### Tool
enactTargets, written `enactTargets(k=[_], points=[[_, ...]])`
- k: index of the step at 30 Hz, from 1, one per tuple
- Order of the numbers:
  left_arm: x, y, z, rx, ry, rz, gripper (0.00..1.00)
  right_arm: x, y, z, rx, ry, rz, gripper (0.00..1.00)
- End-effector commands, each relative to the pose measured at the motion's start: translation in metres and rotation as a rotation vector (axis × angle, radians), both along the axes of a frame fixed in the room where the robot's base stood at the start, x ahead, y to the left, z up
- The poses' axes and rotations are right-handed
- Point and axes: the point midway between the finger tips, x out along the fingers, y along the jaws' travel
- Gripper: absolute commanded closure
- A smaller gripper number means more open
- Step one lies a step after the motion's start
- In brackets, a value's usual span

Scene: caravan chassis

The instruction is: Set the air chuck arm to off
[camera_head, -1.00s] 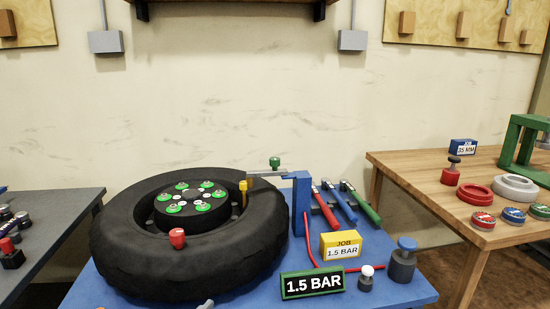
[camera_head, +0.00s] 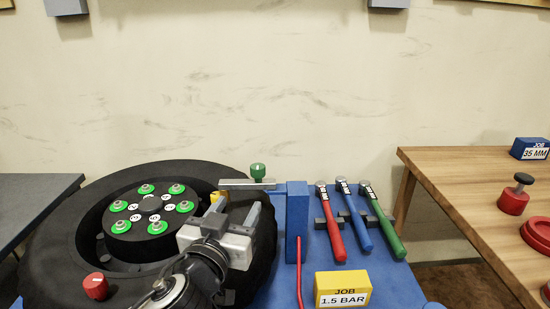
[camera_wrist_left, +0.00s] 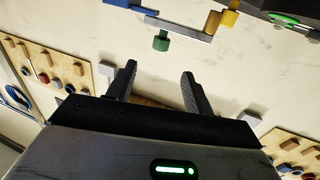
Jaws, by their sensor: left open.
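The air chuck arm (camera_head: 248,184) is a grey bar reaching left from the top of a blue post (camera_head: 297,225). A green knob (camera_head: 257,171) stands up on it, and a yellow piece (camera_head: 216,196) is at its left end, over the tyre's edge. In the left wrist view the bar (camera_wrist_left: 178,28), the green knob (camera_wrist_left: 161,42) and the yellow piece (camera_wrist_left: 229,18) show near the top. My left gripper (camera_head: 217,208) is just in front of the bar, partly covering the tyre. Its two fingers (camera_wrist_left: 158,78) are apart and empty in the left wrist view. My right gripper is not in view.
The black tyre (camera_head: 50,250) with a green-studded hub lies at the left. Red, blue and green wrenches (camera_head: 332,225) rest right of the post. A yellow 1.5 BAR job block (camera_head: 343,289) stands in front. A wooden table (camera_head: 455,175) is at the right.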

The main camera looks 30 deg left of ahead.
Motion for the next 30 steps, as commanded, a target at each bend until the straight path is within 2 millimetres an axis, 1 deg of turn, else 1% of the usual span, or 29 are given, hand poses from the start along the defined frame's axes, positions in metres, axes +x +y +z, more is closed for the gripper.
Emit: enactTargets(k=[5, 9, 15, 21, 25, 30], points=[[0.024, 0.007, 0.003, 0.004, -0.001, 0.000, 0.48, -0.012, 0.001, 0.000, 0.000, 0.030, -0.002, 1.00], [0.053, 0.016, 0.004, 0.007, -0.001, 0.001, 0.48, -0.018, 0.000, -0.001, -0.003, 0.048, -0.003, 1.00], [0.095, 0.029, 0.003, 0.004, -0.001, 0.001, 0.48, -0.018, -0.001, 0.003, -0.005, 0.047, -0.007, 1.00], [0.129, 0.039, 0.002, 0.003, 0.001, 0.002, 0.48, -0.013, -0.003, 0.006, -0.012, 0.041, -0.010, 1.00], [0.142, 0.042, 0.000, 0.002, 0.001, 0.000, 0.48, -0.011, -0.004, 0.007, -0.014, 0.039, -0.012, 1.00], [0.149, 0.044, -0.001, 0.002, 0.002, 0.000, 0.48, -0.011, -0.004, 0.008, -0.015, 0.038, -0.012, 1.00]])
